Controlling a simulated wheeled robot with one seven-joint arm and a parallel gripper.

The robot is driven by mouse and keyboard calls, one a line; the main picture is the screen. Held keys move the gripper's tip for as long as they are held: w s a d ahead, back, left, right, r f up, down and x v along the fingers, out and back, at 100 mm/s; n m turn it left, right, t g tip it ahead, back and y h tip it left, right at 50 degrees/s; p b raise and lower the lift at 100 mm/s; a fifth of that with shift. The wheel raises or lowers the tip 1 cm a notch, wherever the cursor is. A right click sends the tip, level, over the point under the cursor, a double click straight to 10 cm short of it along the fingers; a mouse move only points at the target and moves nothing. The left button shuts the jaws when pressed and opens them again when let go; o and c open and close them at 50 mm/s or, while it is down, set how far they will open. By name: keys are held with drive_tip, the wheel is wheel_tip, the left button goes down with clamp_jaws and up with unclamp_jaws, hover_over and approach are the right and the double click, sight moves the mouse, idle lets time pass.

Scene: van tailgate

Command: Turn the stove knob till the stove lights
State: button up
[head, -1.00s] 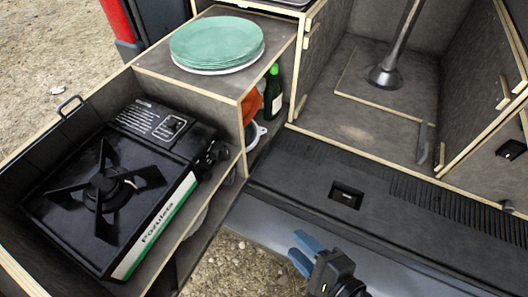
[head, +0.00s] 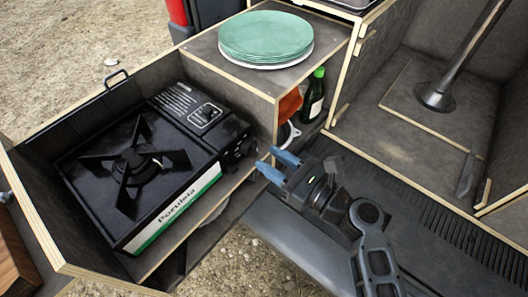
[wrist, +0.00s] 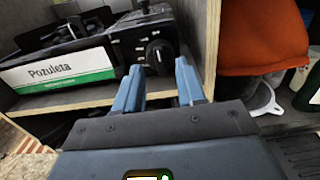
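The black camping stove (head: 150,165) sits in a wooden drawer box at the left of the head view. It has a burner with a pan support and a white and green "Pozuleta" label. Its knob (head: 248,147) is on the right end face; in the wrist view the round black knob (wrist: 160,56) shows with a light pointer mark. My gripper (head: 272,167) is just right of the knob, its blue fingers apart and empty. In the wrist view my gripper (wrist: 160,84) has the knob framed between and beyond its fingertips, with no clear contact. No flame shows on the burner.
A stack of green plates (head: 266,36) stands on the wooden shelf behind the stove. Below it are a dark green bottle (head: 313,95) and an orange item (wrist: 262,40). The wooden box edge (wrist: 75,101) runs below the stove.

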sight(252, 148)
drive_tip(key=shift+x, duration=1.5)
drive_tip(key=shift+c, duration=0.2)
clamp_jaws()
